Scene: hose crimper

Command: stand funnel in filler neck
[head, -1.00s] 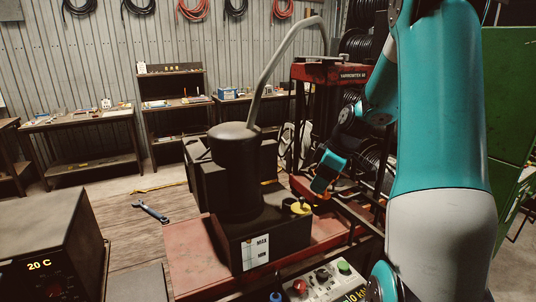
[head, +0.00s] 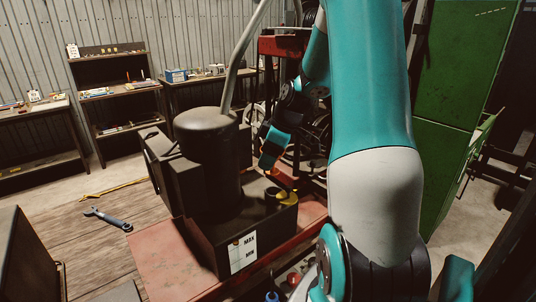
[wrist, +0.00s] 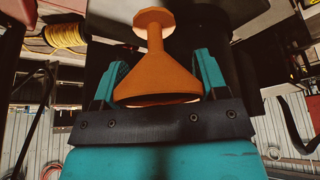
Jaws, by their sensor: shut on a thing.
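My gripper (wrist: 155,68) is shut on an orange funnel (wrist: 158,75), with a teal finger on each side of its wide cone.
A green cabinet (head: 462,110) stands at right.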

